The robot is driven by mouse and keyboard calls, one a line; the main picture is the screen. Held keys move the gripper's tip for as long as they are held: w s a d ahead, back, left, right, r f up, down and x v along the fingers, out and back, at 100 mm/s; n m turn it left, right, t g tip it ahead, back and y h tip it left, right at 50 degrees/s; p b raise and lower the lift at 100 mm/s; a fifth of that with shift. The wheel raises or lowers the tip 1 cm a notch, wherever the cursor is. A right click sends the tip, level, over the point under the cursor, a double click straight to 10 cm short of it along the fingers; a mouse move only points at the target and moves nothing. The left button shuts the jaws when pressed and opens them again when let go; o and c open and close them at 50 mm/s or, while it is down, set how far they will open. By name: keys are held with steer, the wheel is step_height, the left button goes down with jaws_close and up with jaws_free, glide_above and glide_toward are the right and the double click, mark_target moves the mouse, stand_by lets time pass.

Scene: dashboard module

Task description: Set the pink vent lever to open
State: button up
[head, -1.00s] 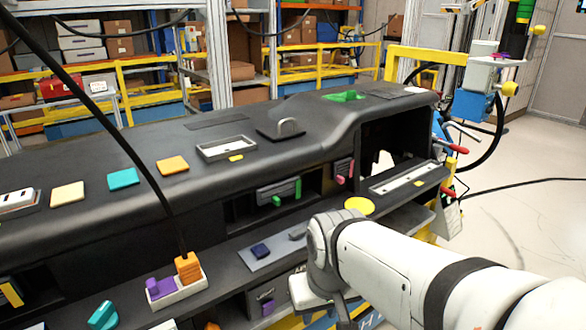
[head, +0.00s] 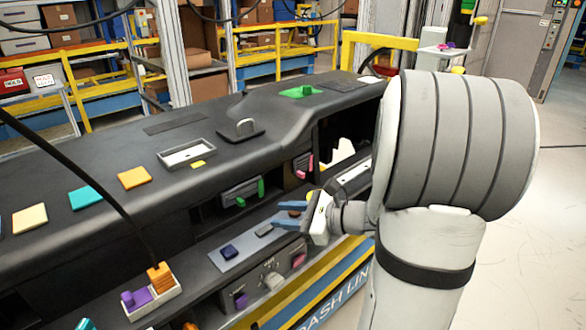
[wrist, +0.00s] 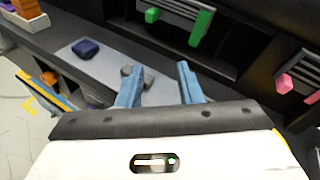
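The pink vent lever (head: 309,161) sits at the right side of a small dark slatted vent (head: 299,163) in the dashboard's front recess. A small pink knob (head: 300,174) is low on the same vent. In the wrist view this vent (wrist: 300,68) is at the right edge, with pink parts (wrist: 285,83) partly cut off. My gripper (head: 284,213) is in front of and below the vents, apart from them, its blue fingers pointing left. In the wrist view my gripper (wrist: 160,76) is open, with nothing between the fingers.
A vent with a green lever (head: 261,187) is left of the pink one. A tray (head: 168,295) with orange and purple blocks stands at lower left. Floor is clear at right.

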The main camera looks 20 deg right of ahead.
mark_target(304, 175)
steer(key=w+d+r+m+t+h, duration=0.1)
steer(key=w+d+m+t+h, duration=0.25)
steer(key=d+m+t, duration=0.65)
steer(key=w+g, duration=0.1)
steer(key=w, duration=0.1)
steer(key=w+n+g+p, duration=0.1)
steer(key=w, duration=0.1)
steer(key=w+g+h, duration=0.1)
steer(key=w, duration=0.1)
steer(key=shift+w+n+g, duration=0.3)
steer(key=shift+w+n, duration=0.05)
steer(key=shift+n, duration=0.05)
jaws_close()
